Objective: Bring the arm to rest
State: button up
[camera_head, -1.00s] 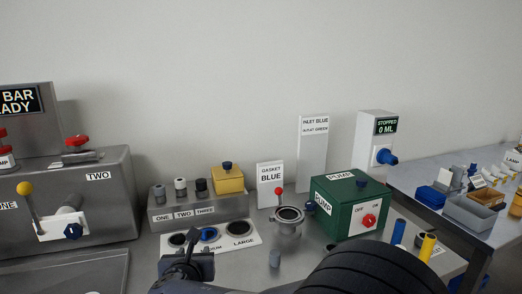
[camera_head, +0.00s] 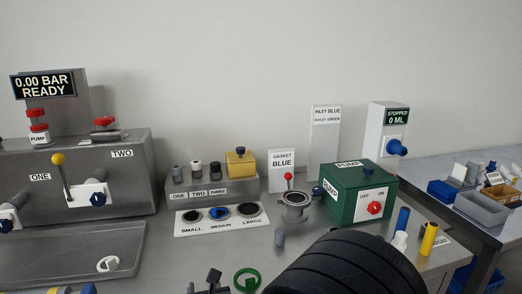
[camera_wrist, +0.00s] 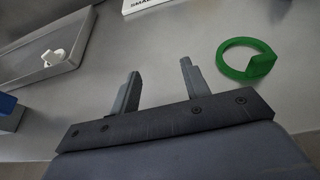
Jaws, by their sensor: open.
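My gripper (camera_wrist: 158,88) shows in the wrist view with its two dark fingers apart and nothing between them. It is above the grey metal bench (camera_wrist: 120,45). In the head view the tip of my gripper (camera_head: 207,284) shows at the bottom edge, left of my black ribbed arm. A green ring with a tab (camera_head: 247,280) lies on the bench just right of the gripper; it also shows in the wrist view (camera_wrist: 243,60), to the right of the fingers and apart from them.
A shallow metal tray (camera_head: 75,255) holding a white piece (camera_head: 107,264) is at left, below a steel test box (camera_head: 120,165). A gasket board (camera_head: 221,218), a metal cup with a red-knobbed lever (camera_head: 295,206) and a green pump box (camera_head: 357,195) stand behind. Blue and yellow cylinders (camera_head: 429,238) stand right.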

notch_tip(320, 180, down, 2)
jog(key=shift+s+d+r, duration=0.15)
jog(key=shift+s+r, duration=0.1)
jog(key=shift+s, duration=0.4)
